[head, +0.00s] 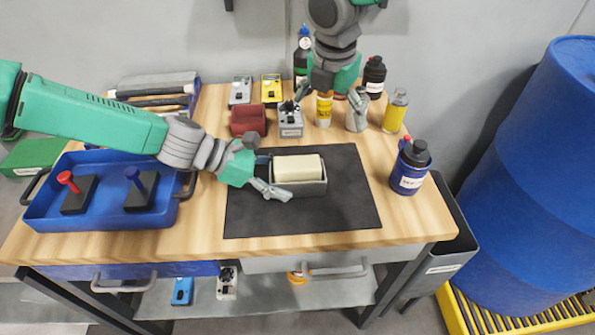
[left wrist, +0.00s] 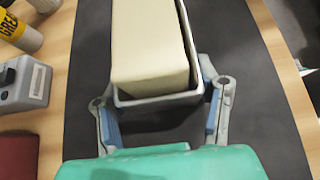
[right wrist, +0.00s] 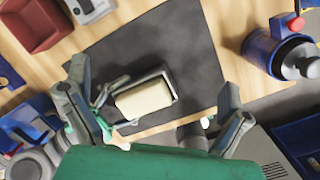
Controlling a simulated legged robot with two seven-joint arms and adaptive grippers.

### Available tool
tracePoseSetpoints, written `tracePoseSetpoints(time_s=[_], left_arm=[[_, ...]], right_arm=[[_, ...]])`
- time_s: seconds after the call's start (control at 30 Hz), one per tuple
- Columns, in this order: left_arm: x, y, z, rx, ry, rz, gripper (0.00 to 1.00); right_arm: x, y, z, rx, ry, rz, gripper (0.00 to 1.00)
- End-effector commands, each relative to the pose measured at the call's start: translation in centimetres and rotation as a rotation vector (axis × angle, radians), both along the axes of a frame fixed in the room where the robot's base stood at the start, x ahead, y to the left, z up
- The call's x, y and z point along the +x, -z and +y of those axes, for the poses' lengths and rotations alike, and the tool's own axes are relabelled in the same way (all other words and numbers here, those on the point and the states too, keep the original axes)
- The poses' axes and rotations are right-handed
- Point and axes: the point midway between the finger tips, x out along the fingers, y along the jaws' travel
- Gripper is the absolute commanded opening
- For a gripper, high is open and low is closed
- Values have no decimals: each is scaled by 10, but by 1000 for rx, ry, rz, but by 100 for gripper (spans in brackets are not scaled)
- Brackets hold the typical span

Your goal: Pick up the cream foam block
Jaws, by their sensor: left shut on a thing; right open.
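The cream foam block (head: 298,167) sits in a small grey open box (head: 312,188) on the black mat (head: 300,220). In the left wrist view the block (left wrist: 150,50) stands higher than the box's end wall (left wrist: 160,98). My left gripper (head: 270,174) is at the box's left end, its fingers along the two outer sides of the box, shut on it. My right gripper (head: 330,94) is open, high at the back of the bench. The right wrist view shows the block (right wrist: 144,100) between and beyond its spread fingers (right wrist: 155,95), apart from them.
A blue tray (head: 95,217) with red and blue joysticks is at the left. A red bin (head: 248,121), a grey device (head: 290,122) and several bottles line the back. A blue bottle (head: 410,170) stands right of the mat. The mat's front and right are clear.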

Motion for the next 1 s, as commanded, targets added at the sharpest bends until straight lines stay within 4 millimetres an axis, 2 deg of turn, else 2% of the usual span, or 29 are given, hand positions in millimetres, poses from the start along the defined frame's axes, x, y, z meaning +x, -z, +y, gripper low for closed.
tracePoseSetpoints(time_s=[0.03,0.1,0.2,0.3,0.43,0.53,0.8,1.0], left_arm=[[0,1,-1,1,1,-1,21],[0,1,-1,1,1,-1,21],[0,1,-1,1,1,-1,21],[0,1,-1,1,1,-1,21],[0,1,-2,1,1,-1,21],[0,1,-2,1,1,-1,21],[0,1,-2,0,1,-1,21],[0,1,-2,1,1,-1,21]], right_arm=[[-7,-7,14,-2,-106,32,100],[-18,-16,29,-12,-259,77,100],[-31,-29,46,-18,-440,125,100],[-40,-39,56,-19,-568,156,100],[-47,-44,62,-21,-658,178,100],[-48,-33,63,-20,-677,184,100],[-48,12,63,-22,-676,183,100],[-48,23,63,-21,-675,180,100]])
